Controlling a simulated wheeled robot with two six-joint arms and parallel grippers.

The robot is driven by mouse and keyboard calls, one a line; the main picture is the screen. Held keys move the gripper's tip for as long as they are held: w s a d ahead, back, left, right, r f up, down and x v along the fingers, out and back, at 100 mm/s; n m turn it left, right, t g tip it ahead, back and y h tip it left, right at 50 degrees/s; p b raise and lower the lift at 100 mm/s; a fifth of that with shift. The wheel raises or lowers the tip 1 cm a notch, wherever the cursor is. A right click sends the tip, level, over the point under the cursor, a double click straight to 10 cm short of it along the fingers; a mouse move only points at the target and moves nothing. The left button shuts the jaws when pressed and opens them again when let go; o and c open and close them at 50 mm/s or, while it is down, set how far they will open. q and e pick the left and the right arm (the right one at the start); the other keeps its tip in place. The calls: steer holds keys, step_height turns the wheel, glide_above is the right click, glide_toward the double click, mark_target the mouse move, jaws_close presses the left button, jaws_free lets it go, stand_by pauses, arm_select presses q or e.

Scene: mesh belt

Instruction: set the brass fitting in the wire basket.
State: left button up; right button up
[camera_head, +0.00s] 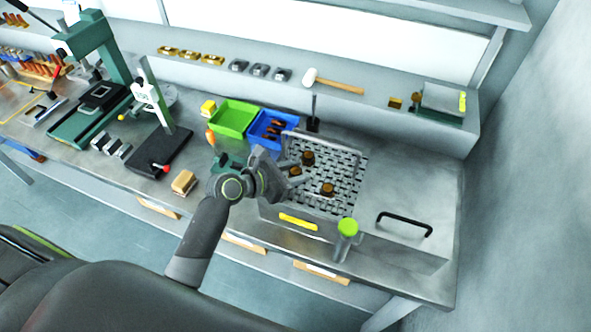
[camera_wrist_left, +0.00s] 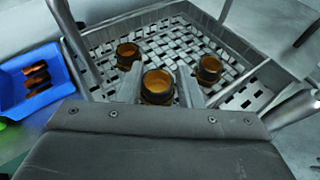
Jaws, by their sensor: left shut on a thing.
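The wire basket (camera_head: 346,181) is a grey metal box with a woven mesh floor; its mesh also shows in the left wrist view (camera_wrist_left: 168,42). My left gripper (camera_head: 287,173) is shut on a brass fitting (camera_wrist_left: 158,87), a short brown-gold ring with a dark band. It holds the fitting upright over the near left part of the mesh. I cannot tell if it touches the floor. Two similar fittings stand in the basket: one farther back (camera_head: 308,158) and one to the right (camera_head: 327,189). My right gripper is not in view.
A blue bin (camera_head: 270,131) with copper-coloured parts and a green bin (camera_head: 233,118) stand behind and left of the basket. Mesh between the fittings is bare.

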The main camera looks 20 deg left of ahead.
arm_select(q)
steer(key=shift+s+f, duration=0.15)
steer(key=shift+f, duration=0.3)
steer(key=o, duration=0.8)
steer(key=shift+f, duration=0.1)
steer(key=shift+o, duration=0.4)
steer(key=shift+a+f, duration=0.1)
steer(key=shift+r, duration=0.4)
steer(key=shift+s+a+r, duration=0.15)
steer(key=shift+s+r, duration=0.05)
steer(key=b+v, duration=0.1)
steer(key=v, duration=1)
steer(key=shift+r, duration=0.5)
